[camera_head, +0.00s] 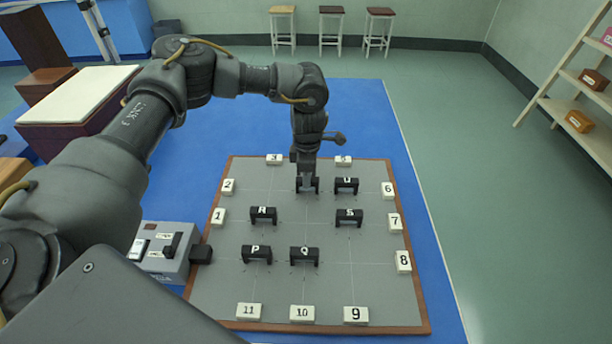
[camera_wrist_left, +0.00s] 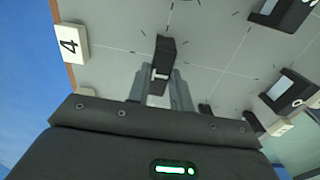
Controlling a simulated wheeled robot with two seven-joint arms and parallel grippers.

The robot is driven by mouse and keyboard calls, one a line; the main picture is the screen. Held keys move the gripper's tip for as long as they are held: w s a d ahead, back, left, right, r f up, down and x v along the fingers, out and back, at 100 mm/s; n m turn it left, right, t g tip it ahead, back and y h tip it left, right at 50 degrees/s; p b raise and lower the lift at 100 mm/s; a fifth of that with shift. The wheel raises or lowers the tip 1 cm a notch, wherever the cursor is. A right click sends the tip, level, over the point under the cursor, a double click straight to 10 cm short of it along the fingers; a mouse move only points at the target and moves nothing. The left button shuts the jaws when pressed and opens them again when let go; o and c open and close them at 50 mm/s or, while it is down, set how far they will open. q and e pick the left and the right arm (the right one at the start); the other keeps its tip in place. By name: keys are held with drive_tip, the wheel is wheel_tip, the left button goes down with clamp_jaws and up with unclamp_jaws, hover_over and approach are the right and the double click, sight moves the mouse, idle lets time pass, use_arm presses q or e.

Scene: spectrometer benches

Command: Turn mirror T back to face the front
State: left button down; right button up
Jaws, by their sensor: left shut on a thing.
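My left gripper (camera_head: 307,186) points down at the back middle of the grey board (camera_head: 285,225). It is shut on a small black mirror block, mirror T (camera_wrist_left: 166,50), whose top letter is mostly hidden by the fingers. In the left wrist view the left gripper (camera_wrist_left: 160,88) has one finger on each side of the block, and a white mark shows between them. The block seems to stand upright on the board. Which way its mirror face points is hard to tell. My right gripper is not in view.
Mirror U (camera_head: 346,185) stands close to the right of the held block. Mirrors R (camera_head: 263,214), S (camera_head: 349,216), P (camera_head: 257,253) and Q (camera_head: 304,255) stand nearer. Numbered white plates line the wooden rim (camera_head: 411,240). A grey switch box (camera_head: 170,250) sits at left.

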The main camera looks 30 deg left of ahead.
use_arm(q)
drive_tip(key=shift+d+f, duration=0.1)
drive_tip(key=c, duration=1.2)
unclamp_jaws()
drive_tip(key=shift+c, duration=0.2)
wheel_tip(320, 180, up, 11)
drive_tip(key=b, duration=0.1)
drive_tip(key=shift+b, duration=0.35)
